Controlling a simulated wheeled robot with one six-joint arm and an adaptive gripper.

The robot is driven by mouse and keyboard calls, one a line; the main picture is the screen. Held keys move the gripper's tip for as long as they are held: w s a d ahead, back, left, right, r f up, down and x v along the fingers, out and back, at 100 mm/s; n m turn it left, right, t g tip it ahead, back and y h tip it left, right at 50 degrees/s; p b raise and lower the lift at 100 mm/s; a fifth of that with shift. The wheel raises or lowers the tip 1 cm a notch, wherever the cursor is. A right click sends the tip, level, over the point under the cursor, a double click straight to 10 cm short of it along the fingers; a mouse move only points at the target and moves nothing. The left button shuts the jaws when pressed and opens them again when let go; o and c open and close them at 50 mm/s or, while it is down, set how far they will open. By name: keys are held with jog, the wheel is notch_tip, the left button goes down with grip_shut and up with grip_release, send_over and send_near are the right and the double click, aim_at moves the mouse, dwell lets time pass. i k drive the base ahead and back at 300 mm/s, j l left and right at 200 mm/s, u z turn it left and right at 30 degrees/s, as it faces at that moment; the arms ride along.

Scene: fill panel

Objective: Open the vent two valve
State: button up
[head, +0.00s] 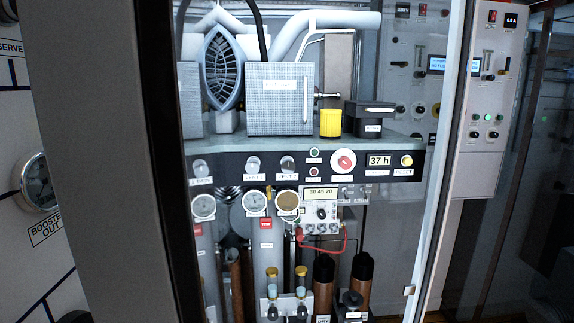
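A dark panel strip (225,170) under a shelf carries three pale round valve knobs in a row. Two of them, the middle knob (253,165) and the right knob (287,165), have labels that seem to begin with "VENT". The numbers are too small to read surely, so I cannot tell which is vent two. The left knob (200,168) has another label that I cannot read. Whether any valve is open or shut cannot be told. My gripper is not in view.
A grey upright (95,150) stands at the near left, and a glass-door frame (447,150) at the right. Round gauges (255,203) sit below the knobs. A red-and-white knob (343,161) is to their right. A grey box (280,100) and yellow cup (330,123) stand on the shelf above.

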aim_at(288, 166)
jog(key=k+l+u, duration=0.25)
jog(key=l, duration=0.2)
jog(key=k+l+u, duration=0.25)
jog(key=i+l+u, duration=0.2)
jog(key=i+l, duration=0.2)
jog(key=l, duration=0.25)
jog(key=i+l+u, duration=0.1)
jog(key=l, duration=0.2)
jog(key=i+l+u, duration=0.1)
jog(key=i+l, duration=0.15)
jog(key=i+l+u, duration=0.1)
jog(key=l, duration=0.35)
